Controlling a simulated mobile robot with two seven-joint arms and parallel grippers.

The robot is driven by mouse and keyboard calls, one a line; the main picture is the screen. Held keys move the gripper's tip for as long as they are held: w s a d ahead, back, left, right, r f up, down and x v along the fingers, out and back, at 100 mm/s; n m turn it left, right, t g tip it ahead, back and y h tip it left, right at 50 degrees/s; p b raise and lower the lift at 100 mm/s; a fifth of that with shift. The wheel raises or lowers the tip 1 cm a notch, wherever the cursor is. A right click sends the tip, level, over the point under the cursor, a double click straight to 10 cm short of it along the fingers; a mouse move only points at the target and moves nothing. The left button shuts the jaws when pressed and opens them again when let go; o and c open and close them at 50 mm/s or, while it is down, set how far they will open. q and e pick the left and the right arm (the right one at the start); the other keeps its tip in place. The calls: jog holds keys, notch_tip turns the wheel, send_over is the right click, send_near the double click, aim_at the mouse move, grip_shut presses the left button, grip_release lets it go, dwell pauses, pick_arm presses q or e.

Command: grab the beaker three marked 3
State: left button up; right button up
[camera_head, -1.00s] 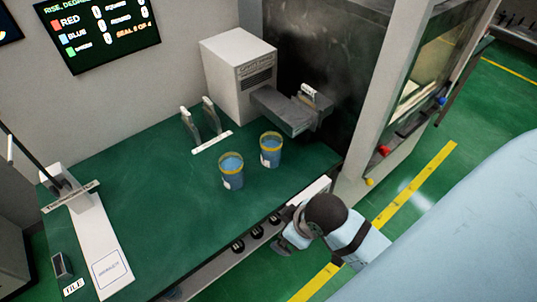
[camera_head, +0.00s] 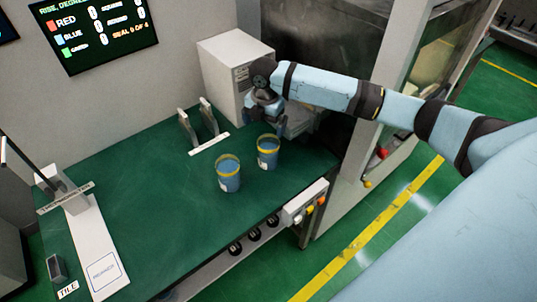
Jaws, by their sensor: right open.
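Two blue beakers with yellow rims stand upright on the green table (camera_head: 150,215). The left beaker (camera_head: 228,176) is nearer the front edge, and the right beaker (camera_head: 268,154) is a little behind it. Each has a white label, but the marks on them are too small to read, so I cannot tell which is marked 3. My right gripper (camera_head: 268,127) hangs just above and behind the right beaker, fingers pointing down, open. It looks empty; whether it touches the rim I cannot tell. My left gripper is out of view.
A white box machine (camera_head: 228,75) stands behind, partly covered by my right arm. A holder with two upright plates (camera_head: 198,122) is left of the beakers. A white panel with coloured buttons (camera_head: 304,203) is at the front edge. The table's middle left is clear.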

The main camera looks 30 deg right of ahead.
jog(key=w+d+r, duration=0.1)
jog(key=d, duration=0.1)
jog(key=p, duration=0.1)
send_near(268, 146)
jog(key=s+a, duration=0.2)
jog(key=f, duration=0.2)
jog(key=f+p, duration=0.1)
jog(key=f, duration=0.2)
jog(key=shift+s+f, duration=0.25)
jog(key=shift+f, duration=0.15)
jog(key=shift+f+p, duration=0.3)
jog(key=shift+f, duration=0.15)
jog(key=shift+c, duration=0.2)
jog(key=c, duration=1.2)
jog(key=shift+o, duration=0.2)
jog(key=shift+r, duration=0.1)
